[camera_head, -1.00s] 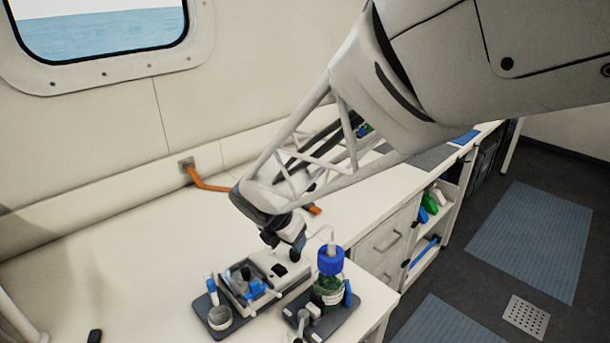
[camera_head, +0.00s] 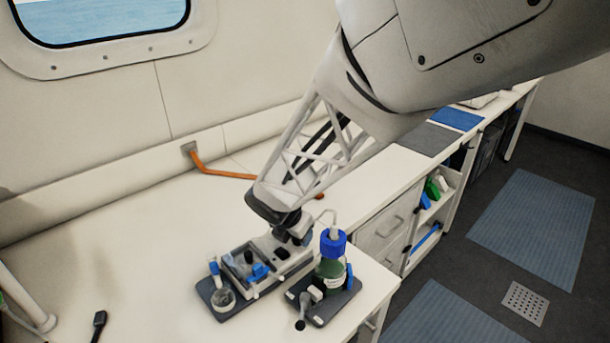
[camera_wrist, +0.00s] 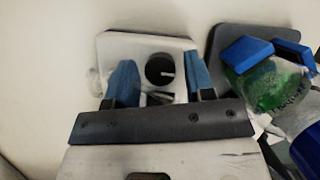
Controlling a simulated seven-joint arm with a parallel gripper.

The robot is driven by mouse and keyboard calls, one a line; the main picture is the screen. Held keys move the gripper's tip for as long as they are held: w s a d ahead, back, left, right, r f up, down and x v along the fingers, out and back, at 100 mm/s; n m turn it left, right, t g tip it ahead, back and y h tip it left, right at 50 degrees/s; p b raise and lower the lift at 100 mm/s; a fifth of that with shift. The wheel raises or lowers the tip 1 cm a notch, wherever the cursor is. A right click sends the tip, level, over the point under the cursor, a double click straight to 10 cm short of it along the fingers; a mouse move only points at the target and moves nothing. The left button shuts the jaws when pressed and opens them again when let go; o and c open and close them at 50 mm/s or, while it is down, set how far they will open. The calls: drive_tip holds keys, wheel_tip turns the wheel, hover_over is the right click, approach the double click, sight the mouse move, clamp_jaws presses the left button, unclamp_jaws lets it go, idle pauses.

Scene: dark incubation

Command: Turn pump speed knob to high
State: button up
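The pump (camera_head: 268,243) is a pale box on the bench in the head view, with a dark patch on top. Its speed knob (camera_wrist: 160,68) is round and black with a white pointer line, seen in the wrist view. The line points roughly to the right there. My gripper (camera_wrist: 160,80) is open, with one blue finger on each side of the knob. I see gaps between the fingers and the knob; whether the fingertips are level with it I cannot tell. In the head view my gripper (camera_head: 292,232) is low over the pump's far end and hides the knob.
A blue-capped bottle of green liquid (camera_head: 331,256) stands on a dark base (camera_head: 338,300) close right of the pump. A tray with a small cup (camera_head: 222,300) is at the left. The bench to the left is mostly clear. An orange strap (camera_head: 215,172) lies by the wall.

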drive_tip(key=c, duration=0.7)
drive_tip(key=shift+m, duration=0.3)
drive_tip(key=m, duration=0.2)
drive_tip(key=m+g+h, duration=0.1)
drive_tip(key=m, duration=0.2)
drive_tip(key=shift+w+a+g+h, duration=0.1)
drive_tip(key=shift+g+h, duration=0.2)
drive_tip(key=m+g, duration=0.1)
drive_tip(key=m, duration=0.1)
drive_tip(key=m+g, duration=0.1)
drive_tip(key=m, duration=0.2)
drive_tip(key=shift+w+h, duration=0.1)
drive_tip(key=shift+h, duration=0.2)
drive_tip(key=m+g, duration=0.1)
drive_tip(key=m, duration=0.2)
drive_tip(key=m+g, duration=0.1)
drive_tip(key=m, duration=0.2)
drive_tip(key=shift+w+m+g, duration=0.15)
drive_tip(key=shift+m+g, duration=0.15)
drive_tip(key=shift+m, duration=0.1)
drive_tip(key=m+y, duration=0.1)
drive_tip(key=m, duration=0.2)
drive_tip(key=m+g+y, duration=0.1)
drive_tip(key=m, duration=0.2)
drive_tip(key=shift+m+g, duration=0.3)
